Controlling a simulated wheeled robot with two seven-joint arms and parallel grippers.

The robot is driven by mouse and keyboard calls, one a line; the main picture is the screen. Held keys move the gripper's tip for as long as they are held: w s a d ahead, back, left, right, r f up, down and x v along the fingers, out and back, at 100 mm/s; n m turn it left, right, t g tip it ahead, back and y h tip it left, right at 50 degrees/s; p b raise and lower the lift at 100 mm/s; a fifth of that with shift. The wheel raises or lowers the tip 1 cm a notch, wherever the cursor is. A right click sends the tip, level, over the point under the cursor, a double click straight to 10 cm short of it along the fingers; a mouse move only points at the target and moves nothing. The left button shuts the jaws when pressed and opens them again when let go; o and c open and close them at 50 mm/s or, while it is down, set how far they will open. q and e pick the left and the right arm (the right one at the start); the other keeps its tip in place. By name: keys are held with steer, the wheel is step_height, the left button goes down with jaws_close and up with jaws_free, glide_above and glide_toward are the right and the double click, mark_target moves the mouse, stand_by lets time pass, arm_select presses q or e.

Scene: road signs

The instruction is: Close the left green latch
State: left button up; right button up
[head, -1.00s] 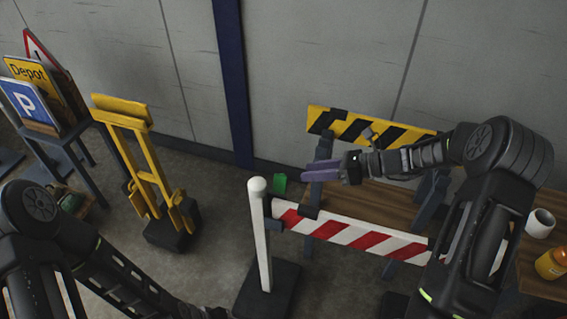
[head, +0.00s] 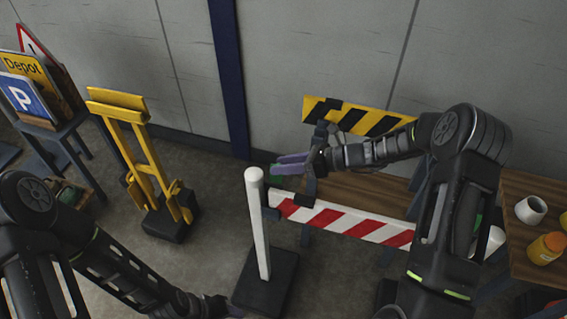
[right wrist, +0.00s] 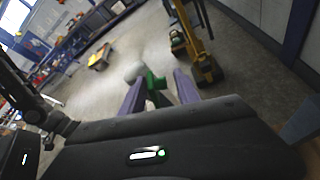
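The left green latch (head: 277,170) sits beside the top of the white post (head: 262,225), near the left end of the red-and-white barrier board (head: 340,222). My right gripper (head: 281,165) reaches it from the right; its purple fingers partly cover it. In the right wrist view, the latch (right wrist: 155,88) stands between the two spread fingers, with the white post top (right wrist: 133,72) just beyond. The right gripper is open; contact with the latch cannot be told. My left gripper (head: 222,305) is low at the bottom edge, its fingers unclear.
A yellow folding frame (head: 140,150) stands left of the post. Signs, including a blue P sign (head: 22,97), stand on a stand at far left. A yellow-black board (head: 355,117) is behind. A table (head: 520,265) at right holds a white cup (head: 531,209) and an orange bottle (head: 546,248).

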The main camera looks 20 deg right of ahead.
jaws_close()
stand_by(0.4)
steer(key=shift+d, duration=0.1)
